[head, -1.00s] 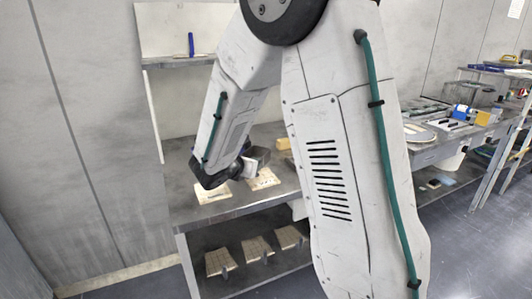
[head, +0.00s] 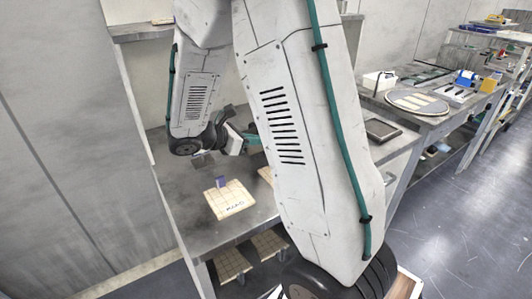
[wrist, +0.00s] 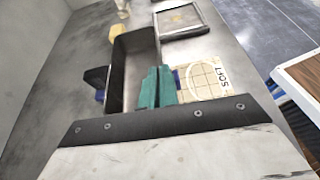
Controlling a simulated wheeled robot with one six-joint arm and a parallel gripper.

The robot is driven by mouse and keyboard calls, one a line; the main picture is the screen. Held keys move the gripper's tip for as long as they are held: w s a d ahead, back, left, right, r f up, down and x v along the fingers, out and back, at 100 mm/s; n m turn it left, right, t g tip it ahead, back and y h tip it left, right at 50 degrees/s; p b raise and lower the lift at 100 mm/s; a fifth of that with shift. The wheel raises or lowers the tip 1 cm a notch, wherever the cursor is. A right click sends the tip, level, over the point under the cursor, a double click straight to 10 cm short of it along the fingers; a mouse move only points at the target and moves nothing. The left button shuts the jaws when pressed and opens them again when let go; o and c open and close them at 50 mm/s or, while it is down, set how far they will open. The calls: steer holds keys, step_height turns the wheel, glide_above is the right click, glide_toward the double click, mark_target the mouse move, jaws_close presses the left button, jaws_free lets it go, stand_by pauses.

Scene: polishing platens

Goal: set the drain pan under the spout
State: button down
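A dark grey open pan (wrist: 133,52), which I take as the drain pan, fills the middle of the wrist view. The teal fingers of my gripper (wrist: 156,84) close around its wall at the near right side. In the head view my gripper (head: 247,137) is above the bench, behind my arm. The pan cannot be made out clearly there. I cannot identify the spout in either view.
A cream tile (head: 230,199) lies on the grey bench (head: 187,187); a lettered tile (wrist: 207,79) shows right of the pan. A dark square tray (head: 382,129) lies farther right. Beyond are a round platen (head: 417,101) and a white box (head: 379,81). Open floor is at right.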

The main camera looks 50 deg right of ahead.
steer(key=shift+f, duration=3)
steer(key=shift+f, duration=0.1)
steer(key=c, duration=1.7)
jaws_free()
